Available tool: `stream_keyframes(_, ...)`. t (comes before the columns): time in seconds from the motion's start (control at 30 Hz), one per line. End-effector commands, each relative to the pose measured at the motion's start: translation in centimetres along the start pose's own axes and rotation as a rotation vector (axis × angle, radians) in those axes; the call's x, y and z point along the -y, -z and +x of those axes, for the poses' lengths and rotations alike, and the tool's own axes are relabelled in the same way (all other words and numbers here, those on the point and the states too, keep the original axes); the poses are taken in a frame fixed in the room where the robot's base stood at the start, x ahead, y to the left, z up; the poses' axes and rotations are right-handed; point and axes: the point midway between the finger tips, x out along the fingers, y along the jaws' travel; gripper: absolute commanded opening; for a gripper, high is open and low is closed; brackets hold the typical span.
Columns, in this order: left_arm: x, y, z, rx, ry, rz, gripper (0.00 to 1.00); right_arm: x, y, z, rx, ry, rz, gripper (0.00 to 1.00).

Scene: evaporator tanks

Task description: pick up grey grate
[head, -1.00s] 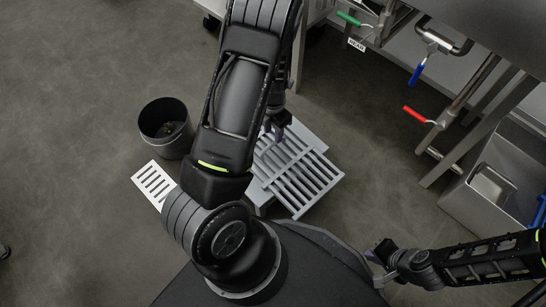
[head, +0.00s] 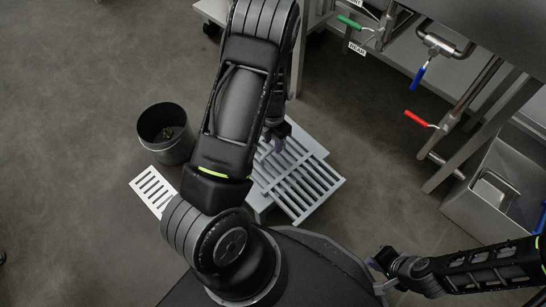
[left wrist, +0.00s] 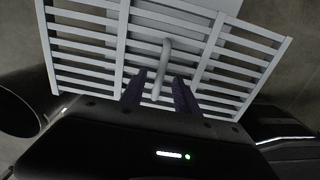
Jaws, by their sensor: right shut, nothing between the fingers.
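The grey grate (head: 312,193) is a slatted panel lying over a grey stand, beside my base in the head view. In the left wrist view the grate (left wrist: 225,65) fills the upper part, with an upright loop handle (left wrist: 162,72) near its middle. My left gripper (head: 275,142) is over the grate's far part, partly hidden by my arm. In the left wrist view its two dark fingers (left wrist: 160,92) are apart, with the handle showing between them. I cannot tell whether they touch it. My right gripper (head: 377,268) is shut and empty, well right of the grate.
A black bucket (head: 153,150) stands left of my arm, and a white slotted plate (head: 152,186) lies near it. Steel pipes with a red-handled valve (head: 418,118) and a steel bin (head: 460,207) are on the right. Open floor lies at left.

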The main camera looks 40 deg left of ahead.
Motion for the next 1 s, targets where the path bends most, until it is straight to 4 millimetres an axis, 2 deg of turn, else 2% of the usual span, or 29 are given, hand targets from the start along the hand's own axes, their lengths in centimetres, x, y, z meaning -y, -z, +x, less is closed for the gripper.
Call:
stream_keyframes(0.03, 0.0, 0.1, 1.2, -0.001, 0.001, -0.002, 0.37, -0.3, 0.0, 1.0, -0.002, 0.000, 0.000, 0.00)
stream_keyframes(0.1, 0.1, 0.1, 2.4, -0.001, 0.001, 0.000, 0.37, -0.6, 0.0, 1.9, -0.005, 0.000, 0.001, 0.00)
stream_keyframes(0.3, 0.1, 0.1, 4.6, -0.001, 0.001, 0.001, 0.37, -0.9, 0.2, 3.1, -0.014, 0.000, 0.002, 0.00)
stream_keyframes(0.93, 0.1, 0.1, 4.5, 0.000, 0.000, 0.001, 0.37, -0.9, 0.3, 3.0, -0.015, 0.000, 0.002, 0.00)
stream_keyframes(1.0, 0.1, 0.1, 4.5, 0.000, 0.000, 0.001, 0.32, -0.9, 0.3, 3.0, -0.015, 0.000, 0.002, 0.00)
